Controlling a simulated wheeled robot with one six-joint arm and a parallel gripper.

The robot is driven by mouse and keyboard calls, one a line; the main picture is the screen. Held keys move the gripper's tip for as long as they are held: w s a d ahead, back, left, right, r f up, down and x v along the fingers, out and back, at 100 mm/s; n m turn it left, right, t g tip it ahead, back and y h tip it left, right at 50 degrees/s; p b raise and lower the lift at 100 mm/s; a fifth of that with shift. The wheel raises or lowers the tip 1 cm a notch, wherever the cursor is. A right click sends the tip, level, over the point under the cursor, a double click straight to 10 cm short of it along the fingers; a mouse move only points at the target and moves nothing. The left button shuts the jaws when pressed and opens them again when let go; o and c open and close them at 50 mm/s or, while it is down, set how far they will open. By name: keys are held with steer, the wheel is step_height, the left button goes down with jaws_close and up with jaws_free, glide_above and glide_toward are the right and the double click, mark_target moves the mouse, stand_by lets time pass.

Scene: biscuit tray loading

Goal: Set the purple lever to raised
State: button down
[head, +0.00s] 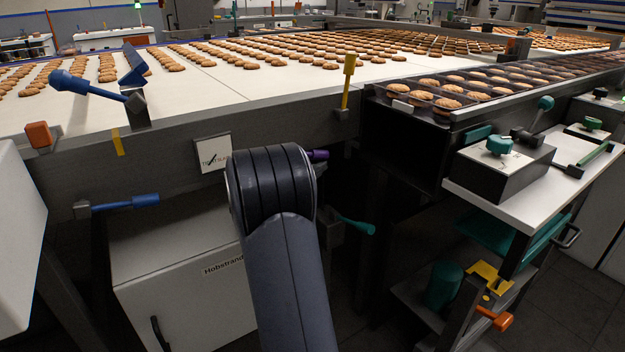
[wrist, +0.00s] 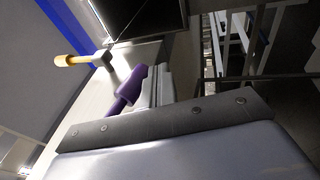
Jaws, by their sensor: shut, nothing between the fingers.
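The purple lever (head: 318,155) shows only as a short tip just right of my arm in the head view. My arm hides the rest of it. In the wrist view its purple handle (wrist: 130,90) sticks out slanted, just beyond the bolted grey edge of my gripper (wrist: 170,122). The near part of the handle is hidden behind that edge. I cannot tell from these views whether the lever is touched or which setting it has. My gripper is shut with nothing seen in it; its fingertips are not clearly visible, and my arm hides it in the head view.
A yellow lever (head: 348,80) stands upright above; it also shows in the wrist view (wrist: 80,60). A teal lever (head: 355,225) juts out lower right. Blue levers (head: 125,203) (head: 85,85) are at left. The biscuit belt (head: 215,85) runs behind; a white cabinet (head: 180,275) stands below.

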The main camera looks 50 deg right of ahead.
steer(key=shift+s+d+r, duration=0.1)
steer(key=shift+d+r, duration=0.2)
steer(key=shift+r, duration=0.2)
stand_by(0.3)
steer(key=s+a+f+b, duration=0.2)
steer(key=a+f, duration=0.1)
steer(key=f, duration=1)
steer(key=shift+a+f, duration=0.2)
steer(key=shift+f, duration=0.05)
steer(key=shift+r, duration=0.1)
